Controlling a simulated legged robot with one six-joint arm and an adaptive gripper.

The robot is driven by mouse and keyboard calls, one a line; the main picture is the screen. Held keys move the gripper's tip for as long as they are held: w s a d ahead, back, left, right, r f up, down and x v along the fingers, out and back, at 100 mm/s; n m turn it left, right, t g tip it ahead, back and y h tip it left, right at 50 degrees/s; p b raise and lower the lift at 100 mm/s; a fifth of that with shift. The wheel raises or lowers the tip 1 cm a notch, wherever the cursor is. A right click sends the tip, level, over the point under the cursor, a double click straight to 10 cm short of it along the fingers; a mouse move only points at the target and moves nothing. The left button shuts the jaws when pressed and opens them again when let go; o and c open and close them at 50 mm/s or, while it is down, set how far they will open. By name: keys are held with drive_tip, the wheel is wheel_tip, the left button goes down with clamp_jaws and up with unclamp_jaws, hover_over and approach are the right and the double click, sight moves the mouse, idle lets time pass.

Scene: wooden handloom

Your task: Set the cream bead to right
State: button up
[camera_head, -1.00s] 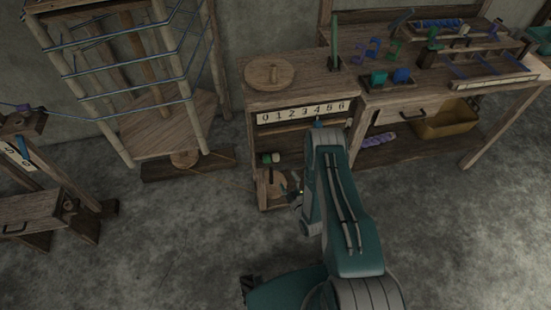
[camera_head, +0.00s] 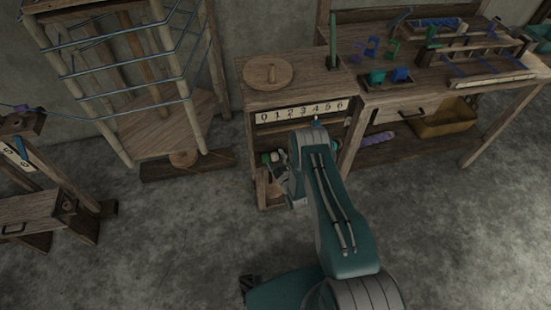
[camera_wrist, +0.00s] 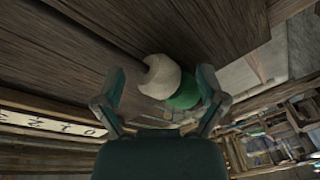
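The cream bead (camera_wrist: 160,77) is a pale rounded piece in the wrist view, at the end of a dark rod. It touches a green bead (camera_wrist: 184,96). My gripper (camera_wrist: 161,84) is open, one finger on each side of the cream bead, with visible gaps; I cannot tell whether the bead is fully between the tips. In the head view my gripper (camera_head: 277,168) is at the small cabinet's lower opening, beside the green bead (camera_head: 265,158). The cream bead is small there and partly hidden by my arm.
A number strip (camera_head: 300,111) runs under the cabinet top, which carries a round wooden disc (camera_head: 268,73). Cabinet boards lie close around my gripper. A workbench (camera_head: 430,85) stands at right and a tall thread frame (camera_head: 165,125) at left. Floor in front is open.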

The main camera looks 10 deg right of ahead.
clamp_jaws()
drive_tip(key=d, duration=0.9)
drive_tip(key=shift+d, duration=0.15)
drive_tip(key=shift+f, duration=0.1)
drive_tip(key=shift+o, duration=0.3)
unclamp_jaws()
drive_tip(key=s+d, duration=0.2)
drive_tip(key=s, duration=0.9)
drive_tip(key=shift+s+d, duration=0.15)
drive_tip(key=shift+s, duration=0.25)
